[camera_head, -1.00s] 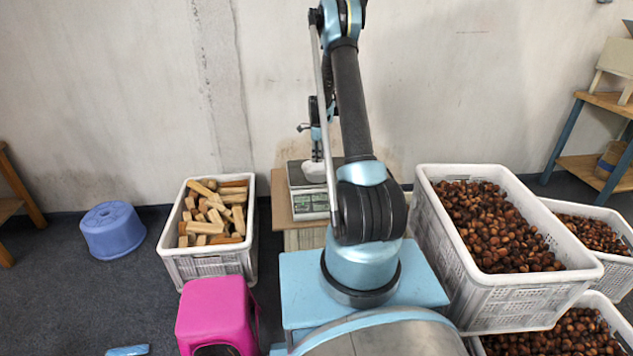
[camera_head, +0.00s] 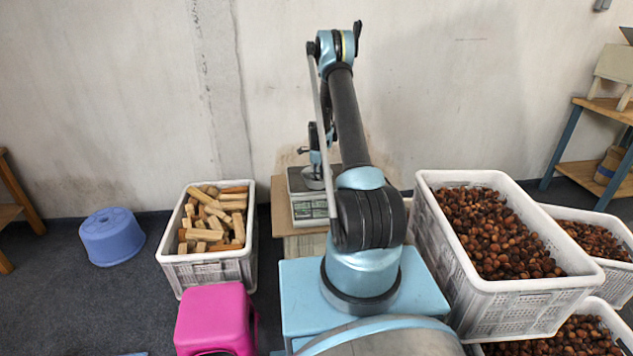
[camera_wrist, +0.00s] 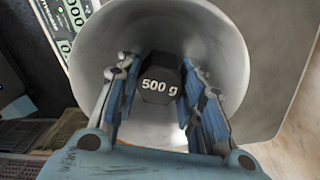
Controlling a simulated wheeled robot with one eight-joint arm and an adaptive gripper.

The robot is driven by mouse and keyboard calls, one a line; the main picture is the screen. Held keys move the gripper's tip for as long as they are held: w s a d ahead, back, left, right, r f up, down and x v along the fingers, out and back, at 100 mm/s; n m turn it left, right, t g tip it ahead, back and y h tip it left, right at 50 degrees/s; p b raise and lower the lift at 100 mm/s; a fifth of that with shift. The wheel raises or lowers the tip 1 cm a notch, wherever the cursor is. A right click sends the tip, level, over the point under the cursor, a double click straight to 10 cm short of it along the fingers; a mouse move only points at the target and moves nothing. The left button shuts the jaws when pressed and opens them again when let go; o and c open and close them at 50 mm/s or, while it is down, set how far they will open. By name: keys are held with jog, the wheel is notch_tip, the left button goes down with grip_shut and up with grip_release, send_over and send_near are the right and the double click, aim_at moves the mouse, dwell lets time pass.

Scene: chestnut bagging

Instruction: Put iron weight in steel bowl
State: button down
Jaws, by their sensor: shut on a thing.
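The iron weight (camera_wrist: 160,86) is a dark hexagonal block marked "500 g" in the wrist view. My gripper (camera_wrist: 160,68) is shut on it, with one blue finger on each side. The steel bowl (camera_wrist: 95,42) is a round grey bowl whose wall surrounds the weight and the fingertips in the wrist view. Whether the weight touches the bowl's bottom cannot be told. In the head view, the bowl is small and mostly hidden behind my arm, on the scale.
The scale (camera_head: 312,207) with a green display stands on a wooden table by the wall. A white crate of wood blocks (camera_head: 205,268) is to the left, with a pink stool (camera_head: 215,315) in front. A white crate of chestnuts (camera_head: 535,290) is to the right.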

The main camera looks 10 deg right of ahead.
jog(key=shift+f, duration=0.65)
jog(key=c, duration=1.1)
grip_release()
